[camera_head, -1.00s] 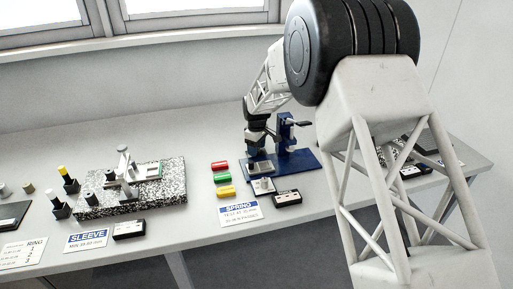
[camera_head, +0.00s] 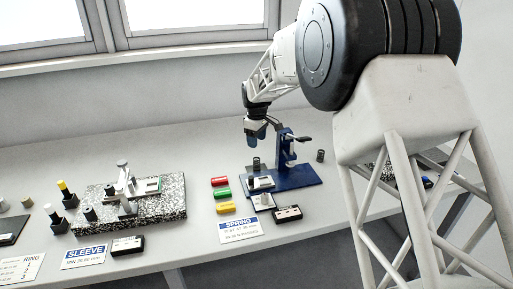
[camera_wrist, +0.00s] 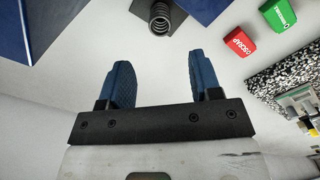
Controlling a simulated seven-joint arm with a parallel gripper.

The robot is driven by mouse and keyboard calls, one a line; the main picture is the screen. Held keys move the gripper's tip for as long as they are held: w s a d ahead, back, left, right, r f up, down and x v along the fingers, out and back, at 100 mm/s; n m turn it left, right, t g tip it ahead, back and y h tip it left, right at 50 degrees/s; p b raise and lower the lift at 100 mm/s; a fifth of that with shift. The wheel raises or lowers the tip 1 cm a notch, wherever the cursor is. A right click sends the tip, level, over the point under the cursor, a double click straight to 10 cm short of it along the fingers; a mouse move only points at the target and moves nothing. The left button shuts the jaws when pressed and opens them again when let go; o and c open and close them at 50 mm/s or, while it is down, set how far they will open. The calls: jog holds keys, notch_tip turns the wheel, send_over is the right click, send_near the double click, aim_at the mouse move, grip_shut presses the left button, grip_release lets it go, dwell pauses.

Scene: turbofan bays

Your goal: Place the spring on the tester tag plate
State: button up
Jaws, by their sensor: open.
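The spring (camera_head: 256,164), a small dark coil, stands upright beside the blue tester (camera_head: 300,177). In the wrist view the spring (camera_wrist: 160,17) overlaps the edge of a dark grey plate (camera_wrist: 140,8), which looks like the tag plate. I cannot tell whether its whole base rests on that plate. In the head view a grey plate (camera_head: 264,184) lies just in front of the spring. My gripper (camera_head: 257,143) is above and clear of the spring. Its blue fingers (camera_wrist: 157,78) are apart with nothing between them.
Red (camera_head: 219,182), green (camera_head: 222,194) and yellow (camera_head: 226,208) blocks lie left of the tester. A dark cylinder (camera_head: 320,155) stands behind it to the right. A SPRING card (camera_head: 243,229) and black box (camera_head: 288,214) lie in front. A speckled slab (camera_head: 160,202) is at left.

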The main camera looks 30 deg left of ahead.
jog(key=shift+r, duration=0.55)
dwell(0.5)
jog(key=s+d+r+t, duration=0.1)
jog(key=s+d+r, duration=0.1)
jog(key=s+d, duration=0.4)
jog(key=s+d+r+t, duration=0.2)
jog(key=s+d+r, duration=0.1)
jog(key=s+d, duration=0.25)
jog(key=s+d+r+m, duration=0.3)
jog(key=d, duration=0.8)
jog(key=s+d+r+m, duration=0.3)
jog(key=s+d, duration=0.1)
jog(key=d, duration=0.7)
jog(key=s+d+r+m, duration=0.2)
jog(key=s+d+m, duration=0.1)
jog(key=d, duration=0.8)
jog(key=s+d+f+m, duration=0.1)
jog(key=s+d+m, duration=0.8)
jog(key=s+d, duration=1)
jog(key=shift+s, duration=0.6)
